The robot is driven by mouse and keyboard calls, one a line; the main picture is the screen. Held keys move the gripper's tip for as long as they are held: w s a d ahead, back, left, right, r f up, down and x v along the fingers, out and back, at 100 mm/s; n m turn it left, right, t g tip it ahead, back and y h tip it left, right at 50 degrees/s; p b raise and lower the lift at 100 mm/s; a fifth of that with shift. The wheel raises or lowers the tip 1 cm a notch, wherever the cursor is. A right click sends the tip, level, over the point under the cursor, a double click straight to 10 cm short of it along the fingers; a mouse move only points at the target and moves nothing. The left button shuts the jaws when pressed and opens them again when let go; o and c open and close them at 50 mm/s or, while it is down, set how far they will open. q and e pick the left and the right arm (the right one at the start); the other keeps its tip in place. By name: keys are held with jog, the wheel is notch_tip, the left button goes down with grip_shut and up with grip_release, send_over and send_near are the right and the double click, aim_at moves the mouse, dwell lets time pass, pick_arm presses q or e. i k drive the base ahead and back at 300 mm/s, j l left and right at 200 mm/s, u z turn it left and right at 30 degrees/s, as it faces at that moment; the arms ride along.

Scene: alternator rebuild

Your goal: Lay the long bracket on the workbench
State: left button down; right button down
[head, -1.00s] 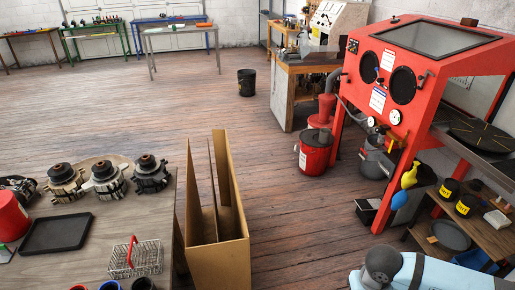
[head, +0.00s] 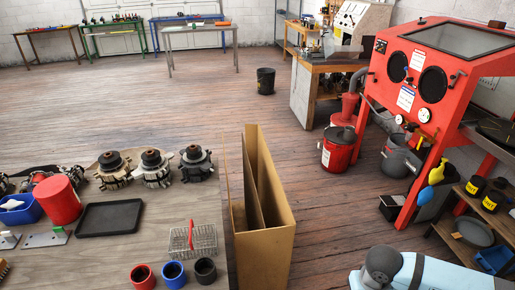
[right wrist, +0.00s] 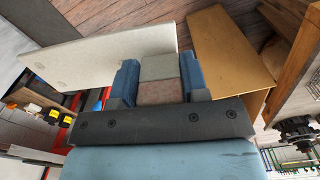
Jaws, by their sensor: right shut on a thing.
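The long bracket (right wrist: 110,62), a pale flat plate with small holes, shows in the right wrist view beyond the fingers, running out to the left. My right gripper (right wrist: 158,80) is shut on it; the grip itself is partly hidden by the blue fingers. In the head view only my light blue right arm shows at the bottom right; its gripper and the bracket are out of frame there. The workbench (head: 150,218) fills the lower left of the head view. My left gripper is not in view.
On the workbench are several alternators (head: 155,168), a black tray (head: 108,217), a red container (head: 58,200), a wire basket (head: 193,240) and cups (head: 173,273). A tall open cardboard box (head: 268,240) stands at its right edge. A red blasting cabinet (head: 415,90) stands right.

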aim_at(62, 271)
jog(key=k+j, duration=0.15)
jog(key=j, duration=0.65)
jog(key=k+j+u, duration=0.1)
jog(key=j, duration=0.7)
jog(key=k+j+u, duration=0.1)
jog(key=j, duration=0.7)
jog(key=j+u, duration=0.1)
jog(key=j, duration=2.3)
